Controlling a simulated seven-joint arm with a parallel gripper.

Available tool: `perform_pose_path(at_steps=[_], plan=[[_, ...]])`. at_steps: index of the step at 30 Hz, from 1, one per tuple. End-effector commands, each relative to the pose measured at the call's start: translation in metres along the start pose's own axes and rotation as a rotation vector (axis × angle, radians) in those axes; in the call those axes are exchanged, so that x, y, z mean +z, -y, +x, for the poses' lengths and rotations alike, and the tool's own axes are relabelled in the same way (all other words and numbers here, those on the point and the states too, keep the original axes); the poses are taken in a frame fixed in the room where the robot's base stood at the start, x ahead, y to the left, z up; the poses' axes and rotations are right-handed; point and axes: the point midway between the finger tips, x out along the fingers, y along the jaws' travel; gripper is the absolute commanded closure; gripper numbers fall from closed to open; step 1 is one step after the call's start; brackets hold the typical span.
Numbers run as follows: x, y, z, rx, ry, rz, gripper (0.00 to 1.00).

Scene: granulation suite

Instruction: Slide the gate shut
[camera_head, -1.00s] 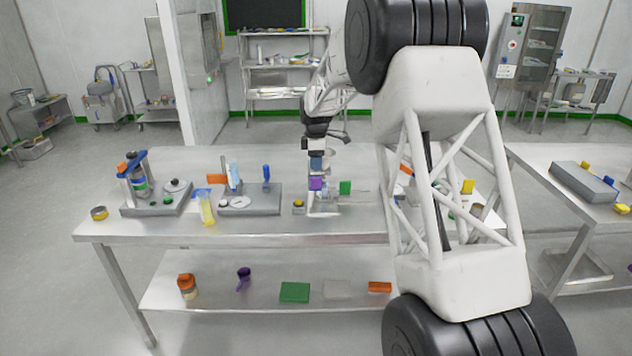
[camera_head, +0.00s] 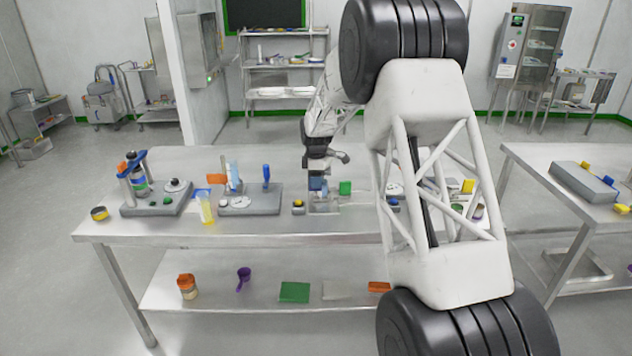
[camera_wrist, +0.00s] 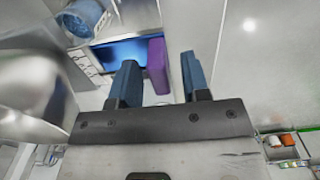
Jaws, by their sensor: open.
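The metal station (camera_head: 326,209) with the gate stands near the middle of the bench, under my gripper (camera_head: 318,186). In the wrist view, a blue flat panel (camera_wrist: 118,48) lies in a metal frame with a purple upright block (camera_wrist: 156,58) at its right end. The panel looks like the gate and the block like its handle, but I cannot be sure. My gripper (camera_wrist: 160,78) is open, one finger left of the purple block and one right of it. I cannot tell whether either finger touches it. In the head view the block is hidden behind the gripper.
A blue cup (camera_wrist: 82,18) is close by at the wrist view's upper left. My arm hides the bench's right part.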

Motion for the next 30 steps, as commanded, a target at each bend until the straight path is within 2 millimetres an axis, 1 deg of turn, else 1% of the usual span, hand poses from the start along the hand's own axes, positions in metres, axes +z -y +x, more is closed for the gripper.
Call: perform_pose_path(at_steps=[4, 12, 13, 14, 21, 27, 30], plan=[[0.0, -0.0002, 0.0063, 0.001, 0.0, 0.0, 0.57], [0.0, -0.0002, 0.007, 0.001, 0.0, 0.0, 0.57], [0.0, -0.0002, 0.007, 0.001, 0.0, 0.0, 0.59], [0.0, -0.0002, 0.0069, 0.001, 0.0, 0.0, 0.64], [0.0, -0.0001, 0.0069, 0.001, 0.0, 0.0, 1.0], [0.0001, -0.0001, 0.0068, 0.0, 0.0, 0.0, 1.0], [0.0042, -0.0001, 0.0065, 0.001, 0.0, 0.001, 1.0]])
